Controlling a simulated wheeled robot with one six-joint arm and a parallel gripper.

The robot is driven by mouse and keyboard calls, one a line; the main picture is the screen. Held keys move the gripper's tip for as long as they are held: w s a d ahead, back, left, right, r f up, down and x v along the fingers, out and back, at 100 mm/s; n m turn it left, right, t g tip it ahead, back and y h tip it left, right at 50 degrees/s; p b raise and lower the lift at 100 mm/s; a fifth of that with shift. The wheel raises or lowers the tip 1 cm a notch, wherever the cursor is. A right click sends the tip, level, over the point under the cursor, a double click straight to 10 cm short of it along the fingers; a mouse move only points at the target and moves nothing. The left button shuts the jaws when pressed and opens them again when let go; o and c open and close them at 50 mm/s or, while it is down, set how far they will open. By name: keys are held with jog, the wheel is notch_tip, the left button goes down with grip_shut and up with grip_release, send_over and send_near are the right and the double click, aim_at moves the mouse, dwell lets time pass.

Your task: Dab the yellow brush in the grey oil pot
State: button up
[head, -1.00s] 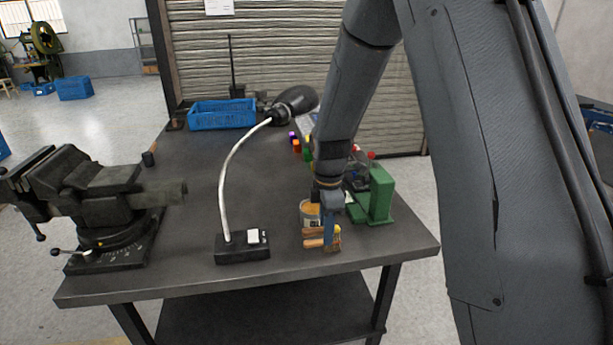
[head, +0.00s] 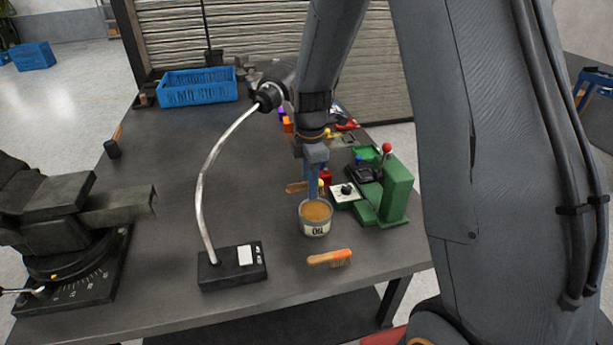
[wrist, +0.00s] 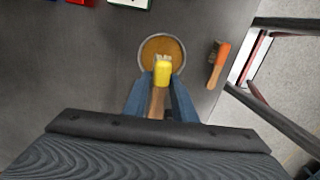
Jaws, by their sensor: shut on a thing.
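My gripper (head: 313,190) is shut on the yellow brush (wrist: 162,74), which has a brown handle and pale bristles. In the head view the brown handle (head: 296,187) sticks out to the left of the fingers. The grey oil pot (head: 315,228), labelled OIL and filled with amber oil, stands upright on the table. In the wrist view the bristles overlap the oil inside the pot's rim (wrist: 143,62). In the head view the brush appears above and behind the pot; whether the bristles touch the oil I cannot tell.
An orange brush (head: 330,258) lies on the table in front of the pot. A green press-like tool (head: 395,190) stands close on the right. A lamp base (head: 232,268) and a vise (head: 65,220) are to the left. A blue crate (head: 198,88) sits at the back.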

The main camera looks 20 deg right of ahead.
aim_at(310, 213)
jog(key=shift+f+b, duration=2.3)
jog(key=shift+f, duration=0.65)
jog(key=shift+s+f, duration=0.1)
jog(key=shift+f, duration=0.55)
dwell(0.3)
jog(key=shift+r+p, duration=2.6)
jog(key=shift+r, duration=1.05)
jog(key=shift+f, duration=0.1)
